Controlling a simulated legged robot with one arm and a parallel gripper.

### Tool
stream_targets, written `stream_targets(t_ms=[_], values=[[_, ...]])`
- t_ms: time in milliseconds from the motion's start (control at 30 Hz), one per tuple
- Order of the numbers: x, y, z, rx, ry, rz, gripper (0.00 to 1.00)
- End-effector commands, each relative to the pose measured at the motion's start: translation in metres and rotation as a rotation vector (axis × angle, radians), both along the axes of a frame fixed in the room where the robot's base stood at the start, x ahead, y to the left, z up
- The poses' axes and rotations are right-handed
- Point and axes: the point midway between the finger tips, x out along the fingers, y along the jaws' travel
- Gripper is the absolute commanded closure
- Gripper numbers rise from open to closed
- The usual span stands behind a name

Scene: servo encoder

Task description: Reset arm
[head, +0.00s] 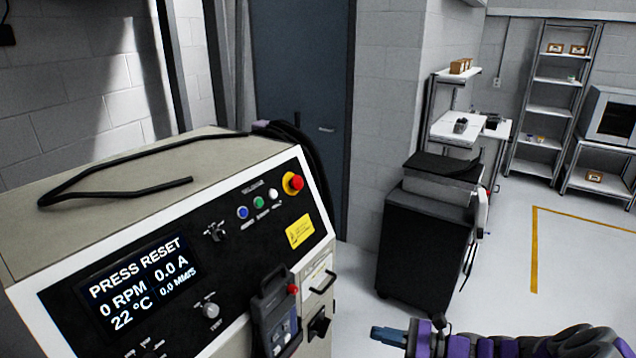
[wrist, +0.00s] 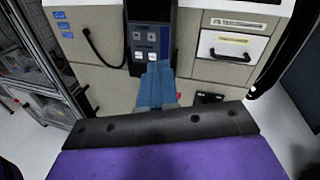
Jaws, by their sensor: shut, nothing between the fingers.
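My gripper (head: 389,336) shows at the bottom of the head view, right of the machine and apart from it, its blue fingers pointing left. In the wrist view the blue fingers (wrist: 156,86) are together with nothing between them. They overlap the lower part of the handheld pendant (wrist: 150,35) in that picture; contact cannot be told. The control panel (head: 262,258) carries a screen (head: 140,281) reading "PRESS RESET", 0 RPM, 0.0 A and 22 °C. Blue, green and white buttons (head: 258,203) and a red emergency stop (head: 296,183) sit at its upper right.
A black cable (head: 120,165) lies on the machine's top. A dark cabinet (head: 425,240) stands behind my gripper. A workbench (head: 470,130) and shelves (head: 550,110) stand at the back. The floor (head: 580,260) at right, with a yellow line, is clear.

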Motion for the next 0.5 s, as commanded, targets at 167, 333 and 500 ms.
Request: stream_targets(t_ms=[167, 333, 500], values=[[-0.023, 0.04, 0.037, -0.08, -0.101, 0.161, 1.0], [-0.066, 0.083, 0.072, -0.207, -0.23, 0.371, 1.0], [-0.116, 0.113, 0.094, -0.347, -0.352, 0.574, 1.0]])
